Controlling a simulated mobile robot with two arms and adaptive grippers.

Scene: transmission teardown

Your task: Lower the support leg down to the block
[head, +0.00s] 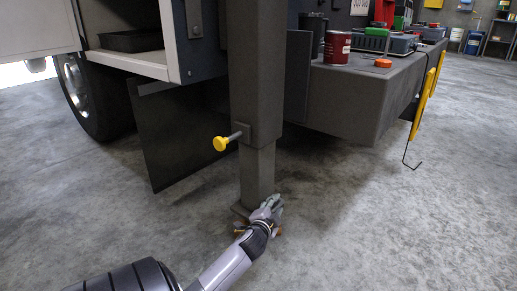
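The support leg has a wide grey outer tube (257,70) and a narrower inner section (257,172), standing upright in the middle of the head view. A yellow-knobbed pin (221,143) sticks out to the left from the tube's lower end. The foot plate (238,210) at the bottom of the leg is partly covered by my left gripper (272,206), which is at its front right side. A brownish block (278,233) shows in small pieces under the foot, mostly hidden. I cannot tell whether the foot touches it, or whether the gripper's fingers are closed. My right gripper is out of view.
A truck wheel (85,95) and a dark hanging flap (180,135) are to the left. A grey bumper deck (350,95) on the right carries a red can (337,48) and tool cases. A thin hooked rod (408,145) hangs at its right. The concrete floor in front is clear.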

